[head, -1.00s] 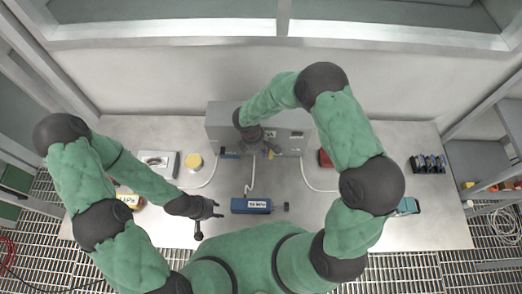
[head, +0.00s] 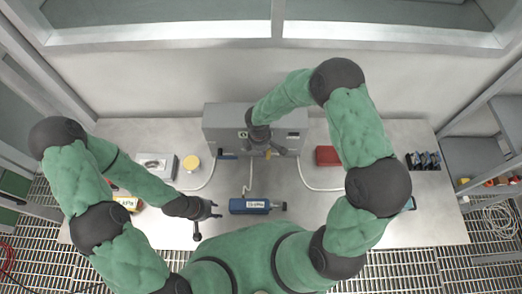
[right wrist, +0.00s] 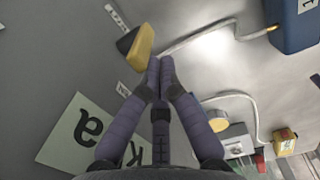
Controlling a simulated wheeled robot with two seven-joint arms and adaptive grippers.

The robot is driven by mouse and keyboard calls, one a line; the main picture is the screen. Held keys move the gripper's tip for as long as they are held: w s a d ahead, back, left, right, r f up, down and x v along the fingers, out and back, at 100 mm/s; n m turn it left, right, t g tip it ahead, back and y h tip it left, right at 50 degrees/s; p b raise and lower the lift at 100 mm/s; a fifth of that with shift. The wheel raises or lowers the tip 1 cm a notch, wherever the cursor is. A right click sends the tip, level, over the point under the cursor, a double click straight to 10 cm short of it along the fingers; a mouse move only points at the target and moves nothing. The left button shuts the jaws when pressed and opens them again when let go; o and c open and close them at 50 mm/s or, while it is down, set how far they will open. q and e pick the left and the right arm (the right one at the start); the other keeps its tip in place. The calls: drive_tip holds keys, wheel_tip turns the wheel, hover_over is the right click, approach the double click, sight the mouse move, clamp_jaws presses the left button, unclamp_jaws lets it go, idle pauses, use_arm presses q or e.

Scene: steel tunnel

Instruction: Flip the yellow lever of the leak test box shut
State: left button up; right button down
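The grey leak test box (head: 222,116) stands at the back middle of the bench, against the wall. Its yellow lever (head: 268,154) sticks out from the front and is partly hidden by my right gripper in the head view. In the right wrist view the yellow lever (right wrist: 142,46) lies just beyond and to the left of the fingertips. My right gripper (right wrist: 160,66) has its fingers together, with nothing visible between them; whether a finger touches the lever is unclear. My left gripper (head: 215,209) is open and empty over the bench's front, left of a blue cylinder.
A blue lever (head: 227,157) sits left of the yellow one. The blue cylinder (head: 250,206) lies in front of the box. A yellow round tin (head: 191,163), a grey device (head: 156,165) and a red block (head: 327,156) flank the box. White hoses cross the bench.

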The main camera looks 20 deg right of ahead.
sight(269, 156)
use_arm(q)
drive_tip(key=shift+r, duration=0.2)
use_arm(e)
drive_tip(key=shift+d+r, duration=0.1)
drive_tip(key=shift+d, duration=0.1)
drive_tip(key=d+y+p, duration=0.1)
drive_tip(key=s+d+y+p, duration=0.1)
drive_tip(key=d, duration=0.1)
drive_tip(key=shift+r+t+y, duration=0.1)
drive_tip(key=shift+t+y, duration=0.2)
use_arm(q)
drive_tip(key=shift+b, duration=0.8)
drive_tip(key=shift+f+b, duration=0.8)
drive_tip(key=shift+b, duration=0.05)
drive_tip(key=shift+f+b, duration=0.35)
use_arm(e)
drive_tip(key=s+d+f, duration=0.1)
drive_tip(key=d+f, duration=0.3)
drive_tip(key=d, duration=0.1)
drive_tip(key=shift+s+d+f, duration=0.15)
drive_tip(key=shift+s+d, duration=0.1)
drive_tip(key=shift+s, duration=0.05)
drive_tip(key=shift+s+f, duration=0.1)
